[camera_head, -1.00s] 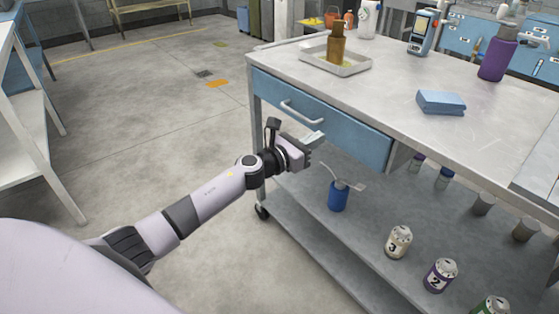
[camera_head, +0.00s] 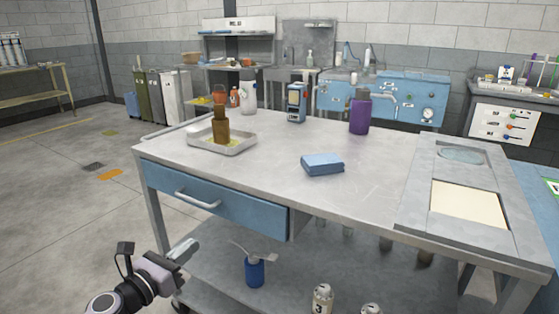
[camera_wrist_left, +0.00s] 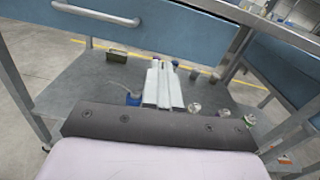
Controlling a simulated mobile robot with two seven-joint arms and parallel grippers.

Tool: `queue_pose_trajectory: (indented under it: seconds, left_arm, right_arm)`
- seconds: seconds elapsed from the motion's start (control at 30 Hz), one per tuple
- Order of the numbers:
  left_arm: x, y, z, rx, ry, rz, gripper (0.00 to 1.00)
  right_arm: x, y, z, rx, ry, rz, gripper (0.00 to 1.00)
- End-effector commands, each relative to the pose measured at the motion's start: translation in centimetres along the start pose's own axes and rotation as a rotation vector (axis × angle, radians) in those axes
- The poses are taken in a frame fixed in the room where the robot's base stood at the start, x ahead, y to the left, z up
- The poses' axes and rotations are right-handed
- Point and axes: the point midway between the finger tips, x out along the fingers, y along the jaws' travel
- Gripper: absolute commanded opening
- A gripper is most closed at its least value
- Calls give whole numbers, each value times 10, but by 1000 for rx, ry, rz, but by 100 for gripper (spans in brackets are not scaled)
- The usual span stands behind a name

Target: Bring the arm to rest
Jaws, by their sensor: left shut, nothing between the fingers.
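My left gripper (camera_head: 184,250) is at the lower left of the head view, in front of the workbench and below its blue drawer (camera_head: 215,197). Its fingers are together with nothing between them. In the left wrist view the shut fingers (camera_wrist_left: 163,85) point towards the lower shelf, and the drawer front with its handle (camera_wrist_left: 95,13) is above them. The drawer looks shut, and the gripper appears apart from the handle. My right gripper is in neither view.
The workbench top (camera_head: 270,195) holds a metal tray (camera_head: 222,146) with a brown bottle, a blue sponge (camera_head: 322,165) and a purple bottle (camera_head: 360,115). A blue cup (camera_head: 254,271) and numbered cans (camera_head: 322,299) stand on the lower shelf.

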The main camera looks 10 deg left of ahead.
Motion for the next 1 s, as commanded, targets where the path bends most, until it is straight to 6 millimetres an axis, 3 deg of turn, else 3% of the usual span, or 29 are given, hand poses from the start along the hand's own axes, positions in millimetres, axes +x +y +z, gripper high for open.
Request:
queue_pose_trajectory:
  seconds: [0.17, 0.37, 0.6, 0.8, 0.83, 0.9, 1.0]
  left_arm:
    - [-26, -29, -40, -540, 9, 69, 0]
    - [-79, -66, -100, -1428, 4, 272, 0]
    - [-153, -114, -162, -2376, -91, 630, 0]
    - [-210, -157, -192, -2968, -267, 973, 0]
    - [-215, -162, -190, 2904, 283, -972, 0]
    - [-211, -158, -166, 2948, 281, -968, 0]
    - [-213, -158, -150, 2957, 286, -973, 0]
  right_arm:
    - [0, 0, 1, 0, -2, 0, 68]
    - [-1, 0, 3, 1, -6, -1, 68]
    - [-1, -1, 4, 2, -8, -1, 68]
    - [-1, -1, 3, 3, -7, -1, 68]
    - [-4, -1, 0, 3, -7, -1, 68]
    - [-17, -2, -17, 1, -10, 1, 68]
    - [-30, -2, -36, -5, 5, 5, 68]
